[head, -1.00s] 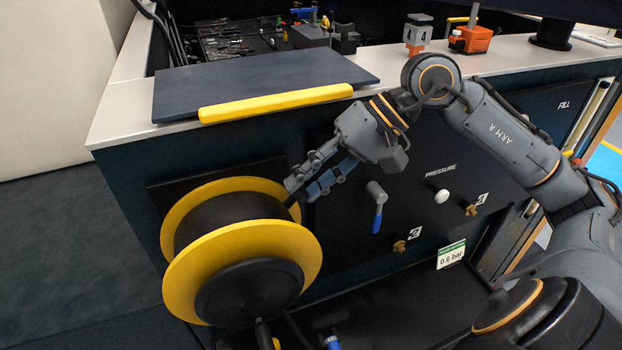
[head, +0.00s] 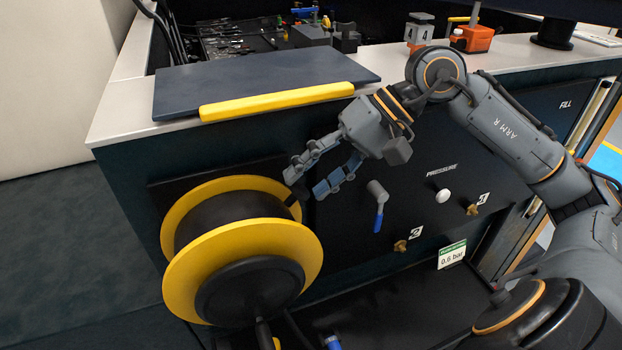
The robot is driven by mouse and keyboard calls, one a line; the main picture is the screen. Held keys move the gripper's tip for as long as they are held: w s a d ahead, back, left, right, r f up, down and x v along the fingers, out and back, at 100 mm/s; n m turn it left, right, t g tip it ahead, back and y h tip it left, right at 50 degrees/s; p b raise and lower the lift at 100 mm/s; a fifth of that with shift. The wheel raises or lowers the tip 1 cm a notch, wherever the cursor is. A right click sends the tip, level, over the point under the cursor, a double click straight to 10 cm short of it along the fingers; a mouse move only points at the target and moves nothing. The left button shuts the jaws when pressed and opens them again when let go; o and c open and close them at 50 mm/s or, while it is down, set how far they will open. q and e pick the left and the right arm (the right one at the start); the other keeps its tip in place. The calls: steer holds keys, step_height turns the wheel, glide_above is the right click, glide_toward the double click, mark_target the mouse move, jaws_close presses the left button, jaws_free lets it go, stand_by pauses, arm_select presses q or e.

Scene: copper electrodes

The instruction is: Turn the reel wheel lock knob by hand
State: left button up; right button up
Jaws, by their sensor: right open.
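The reel wheel (head: 243,258) has two yellow flanges, a black drum and a black hub, and is mounted on the dark cabinet front at the lower left. A small black part (head: 296,198), which may be the lock knob, shows beside the reel's upper right edge. It is dark and partly hidden, so I cannot tell its turn. My right gripper (head: 305,185) is open, its two blue-grey fingers spread apart just above and right of this part. I see nothing held between them, and cannot tell whether a fingertip touches the part. My left gripper is not in view.
Right of the gripper, the panel carries a blue-handled lever (head: 378,212), a white pressure knob (head: 442,196) and brass valves (head: 401,246). A dark lid with a yellow edge bar (head: 277,101) lies on the counter above. A hose end hangs below the reel.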

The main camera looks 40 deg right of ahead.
steer(key=v, duration=0.1)
steer(key=b+v, duration=0.1)
steer(key=v, duration=0.3)
steer(key=shift+w+d+r, duration=0.15)
steer(key=shift+w+d, duration=0.1)
steer(key=shift+w, duration=0.1)
steer(key=v, duration=1.2)
